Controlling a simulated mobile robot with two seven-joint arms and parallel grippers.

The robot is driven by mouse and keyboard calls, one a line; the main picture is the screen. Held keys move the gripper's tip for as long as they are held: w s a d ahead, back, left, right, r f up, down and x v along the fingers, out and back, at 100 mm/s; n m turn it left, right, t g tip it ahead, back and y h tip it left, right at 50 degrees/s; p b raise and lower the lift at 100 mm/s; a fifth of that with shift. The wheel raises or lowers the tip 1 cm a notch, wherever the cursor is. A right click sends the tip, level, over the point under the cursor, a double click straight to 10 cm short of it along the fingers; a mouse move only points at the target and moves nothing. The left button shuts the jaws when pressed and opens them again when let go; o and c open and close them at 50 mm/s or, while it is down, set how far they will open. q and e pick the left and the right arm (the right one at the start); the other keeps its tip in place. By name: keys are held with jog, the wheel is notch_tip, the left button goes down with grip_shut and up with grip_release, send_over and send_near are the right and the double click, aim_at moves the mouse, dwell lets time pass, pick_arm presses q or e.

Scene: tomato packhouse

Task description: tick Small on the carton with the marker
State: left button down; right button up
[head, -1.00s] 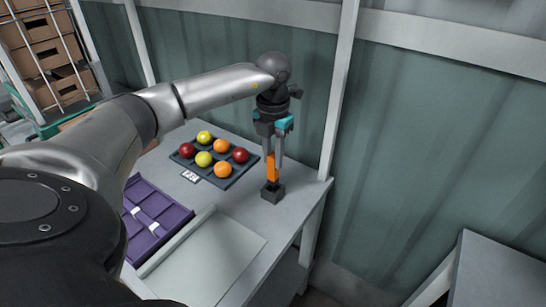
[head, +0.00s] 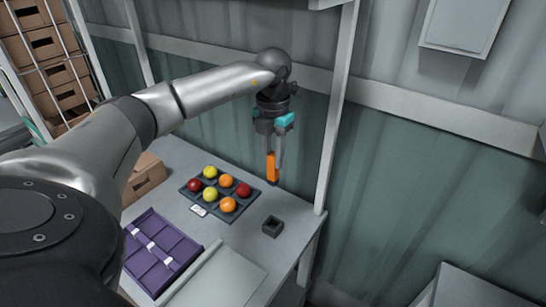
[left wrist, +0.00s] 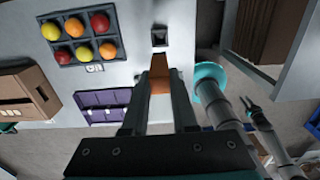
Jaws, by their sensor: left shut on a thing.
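My left gripper (head: 274,158) is shut on the orange marker (head: 272,168) and holds it upright, tip down, above the table. In the left wrist view the marker (left wrist: 160,75) is between my fingers. The small dark square holder (head: 272,226) stands empty on the table below the marker, apart from it; it also shows in the left wrist view (left wrist: 159,38). A brown open carton (head: 147,180) stands at the far left of the table, partly hidden by my left arm. In the left wrist view the carton (left wrist: 28,88) is at the left edge, with pale marks too small to read.
A dark tray (head: 212,211) holds several red, orange and yellow tomatoes, with a white label before it. A purple compartment tray (head: 165,255) and a pale flat panel (head: 222,280) lie nearer. A grey post (head: 335,110) stands close right of the gripper. Cartons fill a rack (head: 55,72).

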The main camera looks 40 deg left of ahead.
pick_arm(q)
jog(key=shift+r+p, duration=2.25)
jog(key=shift+r, duration=0.65)
jog(key=shift+f, duration=0.1)
